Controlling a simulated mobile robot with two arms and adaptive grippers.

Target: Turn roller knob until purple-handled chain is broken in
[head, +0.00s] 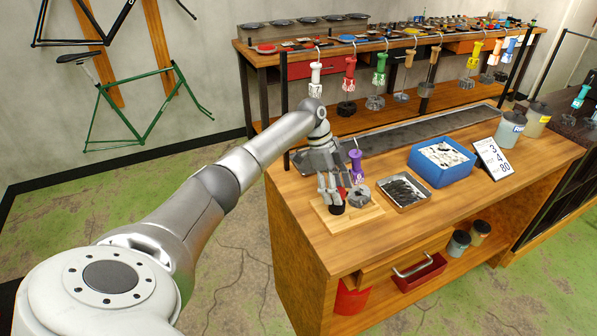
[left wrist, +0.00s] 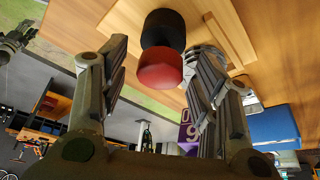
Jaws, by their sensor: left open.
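The roller knob, red (left wrist: 160,68) with a black part (left wrist: 163,28), sits on a wooden base (head: 362,214) near the table's left front edge. My left gripper (head: 334,188) is open above it. In the left wrist view the knob lies between the two spread fingers (left wrist: 155,85), with gaps on both sides. The purple-handled chain (head: 356,161) is upright just behind the gripper at the roller; its purple handle shows in the left wrist view (left wrist: 188,137), partly behind a finger. What looks like my right gripper (left wrist: 12,42) is small at the left wrist view's edge; its jaws are unclear.
A metal tray of dark chain (head: 403,191) and a blue bin (head: 441,162) stand right of the roller. A number sign (head: 492,158) and jars (head: 510,128) are farther right. Several coloured-handled chains hang from a rail above the long grey tray (head: 410,136).

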